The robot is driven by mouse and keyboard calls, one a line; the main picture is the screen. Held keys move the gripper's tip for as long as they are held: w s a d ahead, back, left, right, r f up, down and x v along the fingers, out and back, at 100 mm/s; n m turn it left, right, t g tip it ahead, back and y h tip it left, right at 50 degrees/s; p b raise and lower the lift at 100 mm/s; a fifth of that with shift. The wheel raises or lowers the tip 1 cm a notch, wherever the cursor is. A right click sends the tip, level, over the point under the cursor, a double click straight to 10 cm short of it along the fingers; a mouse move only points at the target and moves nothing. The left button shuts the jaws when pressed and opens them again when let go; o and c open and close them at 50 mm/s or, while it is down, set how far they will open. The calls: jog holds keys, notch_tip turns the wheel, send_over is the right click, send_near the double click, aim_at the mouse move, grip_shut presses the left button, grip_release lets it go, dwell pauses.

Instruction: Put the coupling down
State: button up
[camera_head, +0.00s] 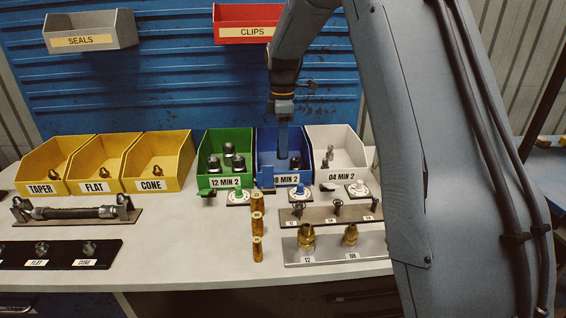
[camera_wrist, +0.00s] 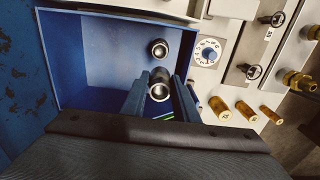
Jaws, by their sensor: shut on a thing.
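My gripper (camera_head: 283,150) reaches down into the blue bin (camera_head: 264,141) labelled 08 MIN 2. In the wrist view its two blue fingers (camera_wrist: 160,98) are shut on a dark, hollow-ended coupling (camera_wrist: 159,88). A second dark coupling (camera_wrist: 159,48) stands in the same blue bin (camera_wrist: 75,60), just apart from the held one; it also shows in the head view (camera_head: 295,162). The held coupling is hidden in the head view. I cannot tell whether its lower end touches the bin floor.
A green bin (camera_head: 203,142) with several dark fittings stands left of the blue bin, and a white bin (camera_head: 347,141) stands right. Several brass pieces (camera_head: 257,222) stand in front. Yellow bins (camera_head: 97,154) are further left.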

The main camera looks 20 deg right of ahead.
jog(key=f+p, duration=0.2)
jog(key=f, duration=0.4)
jog(key=shift+s+f, duration=0.2)
jog(key=shift+w+f, duration=0.2)
jog(key=shift+f, duration=0.1)
jog(key=shift+f, duration=0.1)
jog(key=o, duration=1.1)
jog(key=shift+o, duration=0.3)
notch_tip(320, 180, up, 12)
jog(key=b, duration=0.2)
jog(key=shift+b, duration=0.35)
